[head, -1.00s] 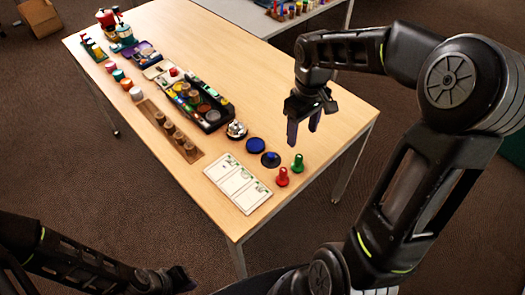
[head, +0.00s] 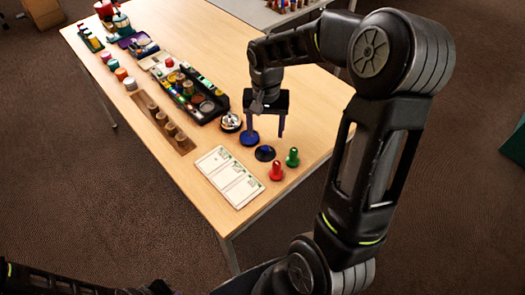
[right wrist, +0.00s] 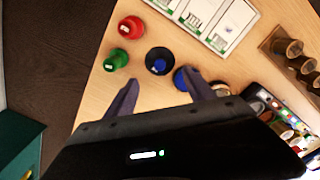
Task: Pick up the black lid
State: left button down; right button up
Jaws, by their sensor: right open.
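The black lid (head: 265,153) is a round dark disc with a blue part at its middle, lying on the table near the front right corner. It also shows in the right wrist view (right wrist: 153,67), just beyond the fingers. A blue disc (head: 249,139) lies behind it, partly covered by a finger in the wrist view. My right gripper (head: 267,133) is open and empty, fingers pointing down above the table, just behind the black lid. My left gripper (head: 160,288) barely shows at the bottom edge; its jaws cannot be made out.
Red (head: 276,171) and green (head: 292,158) pegs stand right of the lid. A white card (head: 228,178) lies in front, left. A silver bell (head: 230,122) and a dark tray of small items (head: 216,113) stand behind left. Bare tabletop (head: 315,125) lies to the right.

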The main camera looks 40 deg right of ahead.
aim_at(265, 148)
jog(key=shift+f, duration=1.3)
jog(key=shift+s+a+f+p, duration=0.1)
jog(key=shift+f+p, duration=0.2)
jog(key=shift+f, duration=2.35)
jog(key=shift+s, duration=0.1)
grip_shut()
